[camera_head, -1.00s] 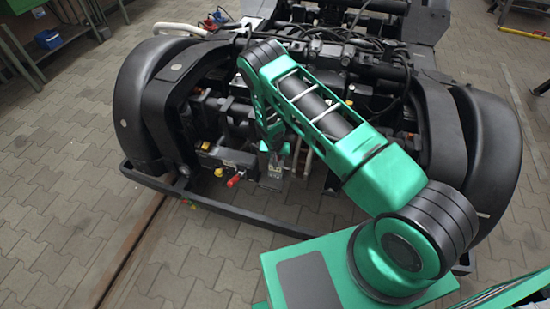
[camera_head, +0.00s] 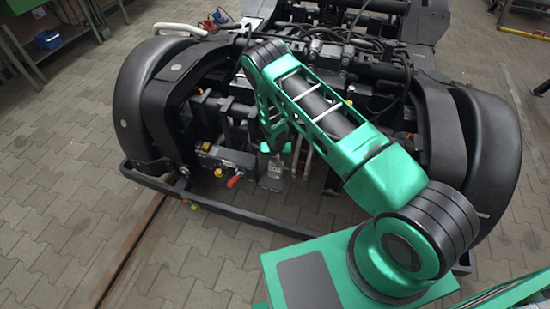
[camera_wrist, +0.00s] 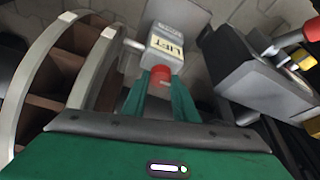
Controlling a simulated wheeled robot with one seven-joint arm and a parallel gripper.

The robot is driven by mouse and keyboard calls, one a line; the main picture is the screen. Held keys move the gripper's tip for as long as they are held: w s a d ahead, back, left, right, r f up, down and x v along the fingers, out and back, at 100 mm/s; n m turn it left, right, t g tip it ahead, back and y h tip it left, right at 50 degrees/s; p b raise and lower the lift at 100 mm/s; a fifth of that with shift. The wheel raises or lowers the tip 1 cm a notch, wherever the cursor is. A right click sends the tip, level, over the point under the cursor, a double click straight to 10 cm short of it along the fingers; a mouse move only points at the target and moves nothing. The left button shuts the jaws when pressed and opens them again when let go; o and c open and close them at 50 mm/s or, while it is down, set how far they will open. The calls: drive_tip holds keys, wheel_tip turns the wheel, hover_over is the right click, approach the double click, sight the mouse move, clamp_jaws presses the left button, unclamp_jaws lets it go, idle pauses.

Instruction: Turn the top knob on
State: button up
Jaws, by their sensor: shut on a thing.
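In the wrist view a red knob (camera_wrist: 160,76) sits on the near end of a small pale valve block (camera_wrist: 166,48) with a dark-lettered label. My gripper (camera_wrist: 160,84) has its two green fingers on either side of the knob and is shut on it. The fingers hide part of the knob's sides. In the head view the pale block (camera_head: 274,170) stands low at the front of the bogie, just below my gripper (camera_head: 275,148). The knob cannot be made out there.
A red-orange handle (camera_head: 234,180) and a yellow cap (camera_head: 218,172) are left of the block. Red (camera_wrist: 313,29) and yellow (camera_wrist: 304,61) parts also show at right in the wrist view, beside a dark box (camera_wrist: 250,75). Curved brackets (camera_wrist: 75,65) stand close at left.

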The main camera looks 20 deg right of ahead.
drive_tip(key=n, duration=0.2)
drive_tip(key=n+y, duration=0.1)
drive_tip(key=n, duration=0.1)
drive_tip(key=shift+d, duration=0.3)
drive_tip(key=n+y, duration=0.2)
drive_tip(key=n, duration=0.2)
drive_tip(key=shift+d, duration=0.15)
drive_tip(key=shift+n, duration=0.6)
drive_tip(key=shift+y, duration=0.3)
drive_tip(key=o, duration=1.1)
